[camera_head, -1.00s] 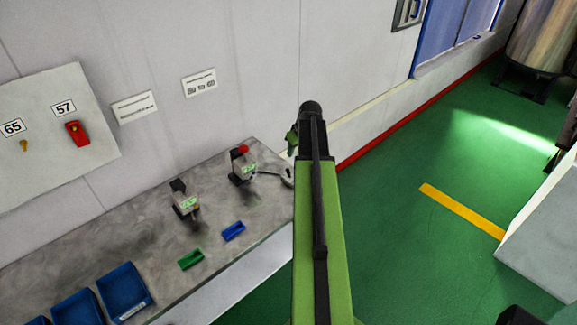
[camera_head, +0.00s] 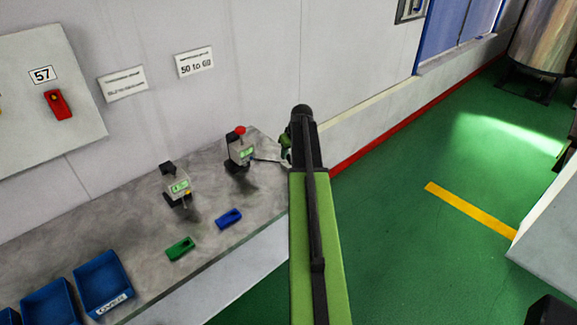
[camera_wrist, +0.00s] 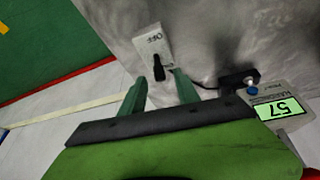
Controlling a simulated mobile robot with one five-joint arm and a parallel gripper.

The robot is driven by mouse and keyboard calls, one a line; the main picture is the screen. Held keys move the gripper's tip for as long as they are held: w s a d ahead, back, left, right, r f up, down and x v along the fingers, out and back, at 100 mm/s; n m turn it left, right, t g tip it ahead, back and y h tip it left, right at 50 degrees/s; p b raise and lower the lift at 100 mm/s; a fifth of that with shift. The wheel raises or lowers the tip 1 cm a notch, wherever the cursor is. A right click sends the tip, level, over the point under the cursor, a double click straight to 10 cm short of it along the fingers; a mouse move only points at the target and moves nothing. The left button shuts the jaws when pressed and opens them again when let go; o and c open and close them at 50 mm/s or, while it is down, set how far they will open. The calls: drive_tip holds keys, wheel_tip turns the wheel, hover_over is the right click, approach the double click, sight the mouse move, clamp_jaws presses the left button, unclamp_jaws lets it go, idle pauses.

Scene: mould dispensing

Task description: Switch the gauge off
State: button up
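The gauge (camera_wrist: 285,107) shows at the right edge of the wrist view, its green display lit with digits. It seems to be the grey device with a red top (camera_head: 240,151) on the bench in the head view. A white plate marked OFF (camera_wrist: 153,41) with a black lever (camera_wrist: 158,68) lies on the bench ahead of my fingers in the wrist view. My gripper (camera_wrist: 160,80) is open, its green fingers apart, with the lever's end in line with the gap. I cannot tell whether they touch. In the head view my arm hides most of the gripper (camera_head: 286,152).
A second device with a lit display (camera_head: 177,184) stands left on the bench (camera_head: 120,225). A wall board (camera_head: 50,110) is behind. Green floor (camera_head: 400,220) is open at right.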

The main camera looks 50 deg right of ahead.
drive_tip(key=shift+b+x, duration=0.4)
drive_tip(key=shift+x, duration=0.75)
drive_tip(key=shift+s+r, duration=0.1)
